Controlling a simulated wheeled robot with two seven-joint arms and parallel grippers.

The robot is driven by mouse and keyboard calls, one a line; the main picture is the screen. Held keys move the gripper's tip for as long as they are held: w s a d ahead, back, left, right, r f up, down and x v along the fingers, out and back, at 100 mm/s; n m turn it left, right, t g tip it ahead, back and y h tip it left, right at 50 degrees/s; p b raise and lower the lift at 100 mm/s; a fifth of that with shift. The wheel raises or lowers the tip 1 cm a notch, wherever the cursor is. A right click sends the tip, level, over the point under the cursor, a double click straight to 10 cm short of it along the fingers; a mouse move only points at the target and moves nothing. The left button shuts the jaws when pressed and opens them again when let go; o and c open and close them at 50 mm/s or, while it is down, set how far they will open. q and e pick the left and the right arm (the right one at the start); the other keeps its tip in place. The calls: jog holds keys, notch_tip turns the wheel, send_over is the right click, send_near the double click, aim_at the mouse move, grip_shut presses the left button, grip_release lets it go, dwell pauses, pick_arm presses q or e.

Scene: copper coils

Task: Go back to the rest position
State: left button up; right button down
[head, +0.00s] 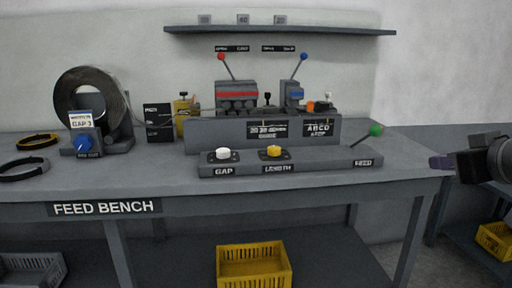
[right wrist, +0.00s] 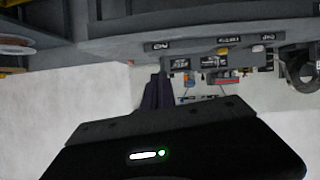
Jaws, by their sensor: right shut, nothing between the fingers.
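My right gripper (head: 442,162) is at the right of the head view, just off the right end of the feed bench (head: 180,208). Its dark purple fingers are together with nothing between them. The right wrist view shows the same closed fingers (right wrist: 158,92) against the pale wall, with the bench upside down above them. The green-knobbed feed lever (head: 376,130) stands to the left of the gripper, apart from it. My left gripper does not show in either view.
A control panel carries a white knob (head: 223,154) and a yellow knob (head: 274,152). A dark coil (head: 70,92) stands at the left. A yellow crate (head: 253,270) sits below the bench. A shelf (head: 280,30) hangs above.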

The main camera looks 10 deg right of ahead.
jog(key=w+a+f+m, duration=0.1)
jog(key=w+a+f, duration=0.3)
jog(key=f, duration=0.5)
jog(key=w+a+f+m+g+y, duration=0.1)
jog(key=w+a+f, duration=0.1)
jog(key=w+f, duration=0.55)
jog(key=w+a+f+m, duration=0.1)
jog(key=w+a+f, duration=0.25)
jog(key=f, duration=0.55)
jog(key=s+a+f+g+y, duration=0.15)
jog(key=a+f, duration=0.35)
jog(key=f, duration=0.7)
jog(key=s+a+f+g+y, duration=0.1)
jog(key=s+a+f+g, duration=0.3)
jog(key=f, duration=0.9)
jog(key=s+a+f+g+y, duration=0.1)
jog(key=s+a+f+g, duration=0.2)
jog(key=s+a+f, duration=0.6)
jog(key=s+a+f+g+y, duration=0.1)
jog(key=s+a+f+g, duration=0.3)
jog(key=s+f, duration=0.9)
jog(key=s+a+r+p, duration=0.1)
jog(key=r+p, duration=1.2)
jog(key=r, duration=0.1)
jog(key=s+a+r+p, duration=0.2)
jog(key=r+p, duration=1.2)
jog(key=shift+s+n+t, duration=0.25)
jog(key=shift+n+t, duration=0.05)
jog(key=shift+t, duration=0.15)
